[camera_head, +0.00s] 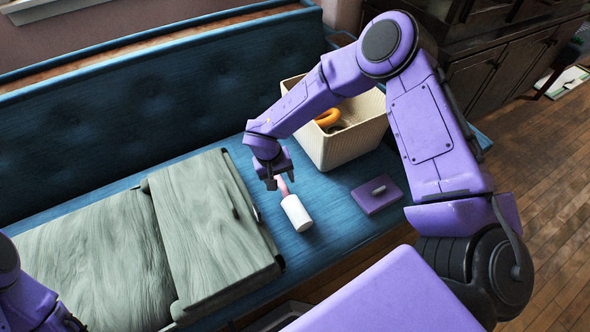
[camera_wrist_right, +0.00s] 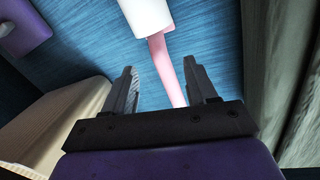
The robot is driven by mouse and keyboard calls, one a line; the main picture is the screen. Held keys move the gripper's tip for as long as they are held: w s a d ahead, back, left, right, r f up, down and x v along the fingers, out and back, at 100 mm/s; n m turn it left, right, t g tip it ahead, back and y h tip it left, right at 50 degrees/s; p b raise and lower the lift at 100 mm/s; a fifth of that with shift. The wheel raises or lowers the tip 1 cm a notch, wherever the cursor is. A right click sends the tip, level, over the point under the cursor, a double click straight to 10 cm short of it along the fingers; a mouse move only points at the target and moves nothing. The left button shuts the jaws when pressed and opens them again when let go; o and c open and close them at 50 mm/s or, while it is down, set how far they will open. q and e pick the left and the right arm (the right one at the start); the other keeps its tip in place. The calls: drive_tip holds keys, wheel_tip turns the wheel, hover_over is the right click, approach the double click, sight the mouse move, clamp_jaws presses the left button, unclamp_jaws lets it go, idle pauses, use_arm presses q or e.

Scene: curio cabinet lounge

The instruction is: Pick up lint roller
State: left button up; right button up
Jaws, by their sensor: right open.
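The lint roller has a white roll (camera_head: 296,213) and a pink handle (camera_head: 282,186). It lies on the blue seat, with the roll toward the front and the handle toward my right gripper (camera_head: 272,182). In the right wrist view the white roll (camera_wrist_right: 148,14) is at the top, and the pink handle (camera_wrist_right: 163,62) runs down between the two open fingers of my right gripper (camera_wrist_right: 161,88). The fingers stand apart on either side of the handle, with gaps. The handle's end is hidden behind the gripper body. Only part of my left arm shows, at the lower left.
A cream bin (camera_head: 343,151) holding an orange ring (camera_head: 327,118) stands behind the roller. A purple lidded piece (camera_head: 377,196) lies to the right. A grey-green wooden case (camera_head: 205,225) lies close on the left. Bare blue seat surrounds the roller.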

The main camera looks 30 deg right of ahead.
sight(283, 187)
drive_tip(key=f, duration=0.2)
drive_tip(key=f+b, duration=0.1)
drive_tip(key=f, duration=0.2)
drive_tip(key=shift+s+d+f, duration=0.1)
drive_tip(key=shift+d+f, duration=0.2)
drive_tip(key=shift+d, duration=0.1)
drive_tip(key=shift+d+f, duration=0.1)
drive_tip(key=shift+f, duration=0.3)
clamp_jaws()
drive_tip(key=r, duration=0.3)
drive_tip(key=r+p, duration=0.1)
drive_tip(key=shift+s+r, duration=0.2)
drive_tip(key=shift+s, duration=0.1)
drive_tip(key=s+r, duration=0.1)
drive_tip(key=r, duration=0.1)
drive_tip(key=s+a+r+p, duration=0.1)
drive_tip(key=s+r, duration=0.1)
drive_tip(key=shift+s+a+r, duration=0.1)
drive_tip(key=shift+s+a, duration=0.05)
drive_tip(key=s+a+r+p, duration=0.2)
drive_tip(key=s+a+r, duration=0.1)
drive_tip(key=s, duration=0.6)
drive_tip(key=shift+s+r, duration=0.25)
drive_tip(key=shift+r, duration=0.5)
